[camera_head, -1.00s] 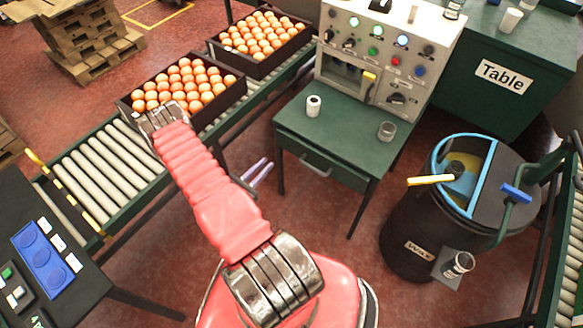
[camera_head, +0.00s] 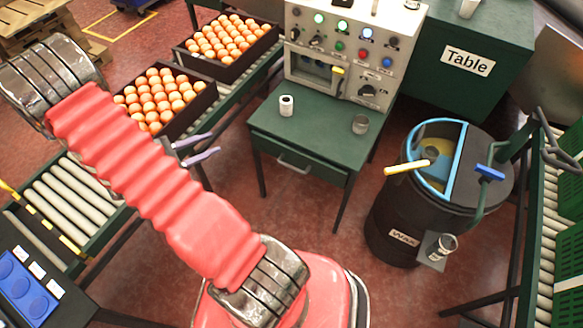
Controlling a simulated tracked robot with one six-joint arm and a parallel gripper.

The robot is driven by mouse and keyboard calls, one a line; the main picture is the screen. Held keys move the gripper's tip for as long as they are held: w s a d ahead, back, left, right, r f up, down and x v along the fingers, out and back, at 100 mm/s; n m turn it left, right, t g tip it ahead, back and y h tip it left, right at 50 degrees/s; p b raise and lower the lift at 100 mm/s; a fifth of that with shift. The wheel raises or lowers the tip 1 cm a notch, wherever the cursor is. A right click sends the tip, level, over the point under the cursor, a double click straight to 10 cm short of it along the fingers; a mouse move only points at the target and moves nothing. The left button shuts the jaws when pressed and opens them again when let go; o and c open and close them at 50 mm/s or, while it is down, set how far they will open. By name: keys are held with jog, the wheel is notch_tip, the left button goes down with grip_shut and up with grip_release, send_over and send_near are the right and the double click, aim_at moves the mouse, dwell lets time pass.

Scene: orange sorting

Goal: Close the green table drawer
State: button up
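The green table (camera_head: 325,128) stands in the middle of the camera_head view. Its drawer front (camera_head: 325,172), with a metal handle (camera_head: 293,164), sits just under the tabletop. No drawer interior shows, and I cannot tell whether a small gap remains. My gripper (camera_head: 215,142) shows as two thin grey-purple fingers left of the table, beyond my red arm. The fingers are apart with nothing seen between them. They are clear of the handle, to its left. The gripper's base is hidden behind my arm.
A white cup (camera_head: 286,106) and a glass (camera_head: 360,124) stand on the tabletop before a control panel (camera_head: 352,50). Orange crates (camera_head: 192,118) sit on the roller conveyor at left. A black wax barrel (camera_head: 392,225) stands at right. Floor before the drawer is clear.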

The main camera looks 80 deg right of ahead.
jog(key=a+r+m+t+y, duration=0.2)
jog(key=a+r+t+y, duration=0.2)
jog(key=a+r, duration=0.4)
jog(key=a+r+m+t+y, duration=0.1)
jog(key=a+r+t+y, duration=0.3)
jog(key=a, duration=1.3)
jog(key=a+r+m+t+y, duration=0.2)
jog(key=a+r+t+y, duration=0.2)
jog(key=a+r, duration=0.9)
jog(key=t, duration=0.3)
jog(key=shift+w+m, duration=0.2)
jog(key=shift+m, duration=0.1)
jog(key=shift+d, duration=0.1)
